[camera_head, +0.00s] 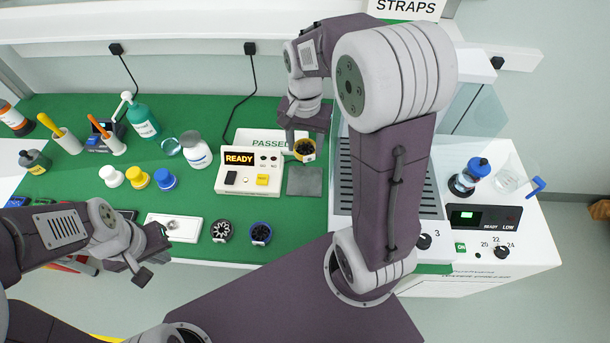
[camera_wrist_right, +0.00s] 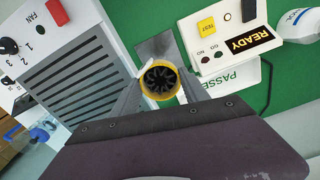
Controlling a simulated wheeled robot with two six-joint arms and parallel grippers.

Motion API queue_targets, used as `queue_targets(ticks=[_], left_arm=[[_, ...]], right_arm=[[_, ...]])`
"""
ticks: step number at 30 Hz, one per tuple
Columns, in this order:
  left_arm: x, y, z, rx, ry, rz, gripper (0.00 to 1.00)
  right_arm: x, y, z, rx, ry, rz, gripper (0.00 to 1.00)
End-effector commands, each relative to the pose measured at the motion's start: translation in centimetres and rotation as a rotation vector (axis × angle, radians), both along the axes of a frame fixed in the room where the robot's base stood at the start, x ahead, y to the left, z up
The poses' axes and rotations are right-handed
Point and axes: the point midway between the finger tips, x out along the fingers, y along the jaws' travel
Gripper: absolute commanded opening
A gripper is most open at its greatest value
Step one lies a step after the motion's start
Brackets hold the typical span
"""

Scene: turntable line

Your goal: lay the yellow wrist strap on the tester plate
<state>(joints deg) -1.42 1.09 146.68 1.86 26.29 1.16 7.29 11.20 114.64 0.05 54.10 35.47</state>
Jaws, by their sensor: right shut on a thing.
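The yellow wrist strap (camera_head: 305,150), a coiled ring with a dark inside, is held by my right gripper (camera_head: 300,138). In the right wrist view the strap (camera_wrist_right: 160,80) sits between the two fingers (camera_wrist_right: 160,88), which are shut on it. The grey tester plate (camera_head: 304,182) lies bare on the green mat, beside the white tester showing READY (camera_head: 240,180). In the head view the strap appears just beyond the plate's far edge; the plate (camera_wrist_right: 155,45) shows behind it in the wrist view. My left gripper (camera_head: 150,256) is open and empty at the front left.
A black strap (camera_head: 222,231) and a blue strap (camera_head: 260,234) lie near the mat's front edge. The white PASSED tray (camera_head: 245,136) is behind the tester. A grey-slotted white machine (camera_head: 343,190) stands close right of the plate. Bottles and coloured caps are at the left.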

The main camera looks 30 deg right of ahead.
Motion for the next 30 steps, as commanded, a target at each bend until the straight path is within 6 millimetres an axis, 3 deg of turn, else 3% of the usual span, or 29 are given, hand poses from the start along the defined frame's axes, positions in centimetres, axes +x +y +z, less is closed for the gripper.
queue_targets(ticks=[6,10,19,25,30], left_arm=[[0.0,0.0,-0.9,0.0,0.0,0.0,0.0],[0.0,0.0,-1.2,0.0,0.0,0.0,0.0],[0.0,0.0,-1.4,0.0,0.0,0.0,0.0],[0.0,0.0,-2.0,0.0,0.0,0.0,0.0],[0.0,0.0,-1.9,0.0,0.0,0.0,0.0]], right_arm=[[-0.1,0.0,-5.7,0.001,0.005,0.0,0.13],[-0.1,0.0,-8.3,0.001,0.004,0.0,0.13],[0.0,0.0,-10.1,0.001,0.001,0.0,0.13],[-0.1,0.0,-13.5,0.0,0.003,0.0,0.13],[0.0,0.0,-13.8,0.0,-0.001,0.0,0.13]])
